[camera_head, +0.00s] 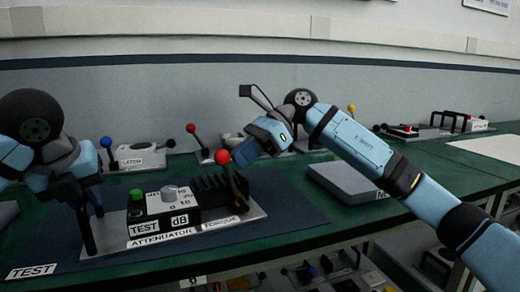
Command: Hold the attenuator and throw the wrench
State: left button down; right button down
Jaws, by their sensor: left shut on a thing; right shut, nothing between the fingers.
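The attenuator (180,219) is a black box with a green knob, a white dial and a dB label. It sits on a grey base plate labelled ATTENUATOR and TORQUE. A red-knobbed lever (222,157), likely the wrench, stands at the plate's right side by the TORQUE label. My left gripper (87,238) points down at the plate's left end, shut on a dark upright part there, apparently the attenuator's handle; the fingers hide most of it. My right gripper (236,165) is shut and empty, beside the red knob; whether it touches the knob is unclear.
A LATCH unit (140,156) and other levered units stand along the back wall. A flat grey block (346,184) lies right of the attenuator. Another red-handled unit (407,130) is at the far right. The green bench's front edge is close to the plate.

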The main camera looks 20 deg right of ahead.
pick_arm(q)
jog(key=shift+f, duration=0.1)
pick_arm(e)
jog(key=shift+a, duration=0.2)
jog(key=shift+s+a, duration=0.1)
jog(key=shift+a, duration=0.45)
jog(key=shift+r, duration=0.1)
jog(key=d+r, duration=0.1)
jog(key=r, duration=0.1)
jog(key=d+r, duration=0.1)
jog(key=r, duration=0.1)
jog(key=shift+d, duration=0.1)
jog(key=v, duration=1.2)
